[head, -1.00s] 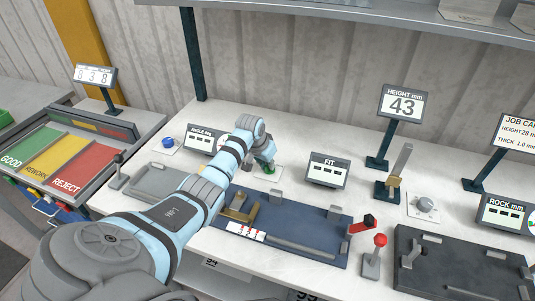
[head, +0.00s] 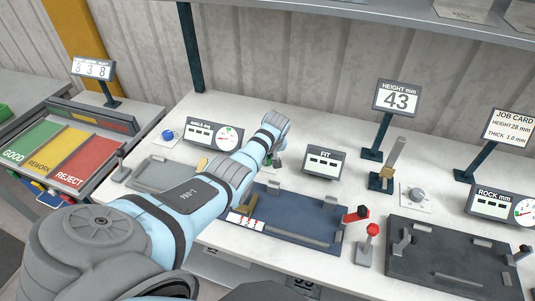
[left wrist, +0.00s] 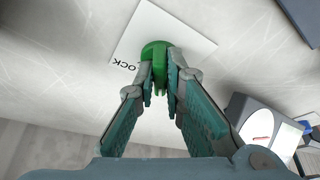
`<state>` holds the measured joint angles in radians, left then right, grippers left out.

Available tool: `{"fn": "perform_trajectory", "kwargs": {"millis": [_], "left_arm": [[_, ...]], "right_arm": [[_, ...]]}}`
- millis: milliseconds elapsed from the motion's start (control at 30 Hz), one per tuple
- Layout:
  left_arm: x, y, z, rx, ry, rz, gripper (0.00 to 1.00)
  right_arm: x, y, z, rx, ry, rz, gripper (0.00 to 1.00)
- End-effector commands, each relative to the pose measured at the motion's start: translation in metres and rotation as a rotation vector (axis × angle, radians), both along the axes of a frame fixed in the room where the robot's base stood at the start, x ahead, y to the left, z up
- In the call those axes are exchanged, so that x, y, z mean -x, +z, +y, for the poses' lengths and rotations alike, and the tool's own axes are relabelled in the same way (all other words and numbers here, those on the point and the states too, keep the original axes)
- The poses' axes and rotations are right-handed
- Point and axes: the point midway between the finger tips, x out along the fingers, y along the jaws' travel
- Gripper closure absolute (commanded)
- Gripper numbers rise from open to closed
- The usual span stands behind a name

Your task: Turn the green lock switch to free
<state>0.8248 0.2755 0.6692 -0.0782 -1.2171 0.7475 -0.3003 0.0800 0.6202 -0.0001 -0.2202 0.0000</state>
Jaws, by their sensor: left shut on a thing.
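The green lock switch (left wrist: 156,50) is a rounded knob on a white plate (left wrist: 192,36) with dark lettering, partly covered, ending in "OCK". In the left wrist view my left gripper (left wrist: 161,74) has its two fingers closed around the knob's near part, one on each side. In the head view my left gripper (head: 277,160) is low over the bench, behind the blue fixture plate, and my wrist hides most of the switch. The marks for the switch's positions cannot be read. My right gripper is not in view.
The angle display (head: 213,134) stands left of my wrist and the FIT display (head: 325,161) right of it. The blue fixture plate (head: 300,222) lies in front. A red-knobbed lever (head: 369,240) and the height post (head: 388,170) stand further right.

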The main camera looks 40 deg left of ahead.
Motion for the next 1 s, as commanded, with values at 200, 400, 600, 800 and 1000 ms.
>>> {"fn": "perform_trajectory", "kwargs": {"millis": [200, 400, 600, 800, 1000], "left_arm": [[-0.0007, -0.0002, -0.0006, 0.0, 0.046, -0.001, 1.0], [-0.0007, 0.0002, -0.0006, 0.001, 0.055, -0.001, 1.0], [-0.0006, 0.0003, -0.0005, 0.001, 0.055, 0.0, 1.0], [-0.0006, 0.0002, -0.0004, 0.001, 0.055, 0.0, 0.7], [-0.0004, 0.0001, -0.0003, 0.001, 0.054, 0.0, 0.7]], "right_arm": [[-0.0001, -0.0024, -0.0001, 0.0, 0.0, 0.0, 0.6], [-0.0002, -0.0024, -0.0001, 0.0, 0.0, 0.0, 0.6], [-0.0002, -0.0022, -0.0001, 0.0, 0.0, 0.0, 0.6], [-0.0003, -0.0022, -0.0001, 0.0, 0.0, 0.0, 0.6], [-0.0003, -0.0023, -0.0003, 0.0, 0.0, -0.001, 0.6]]}}
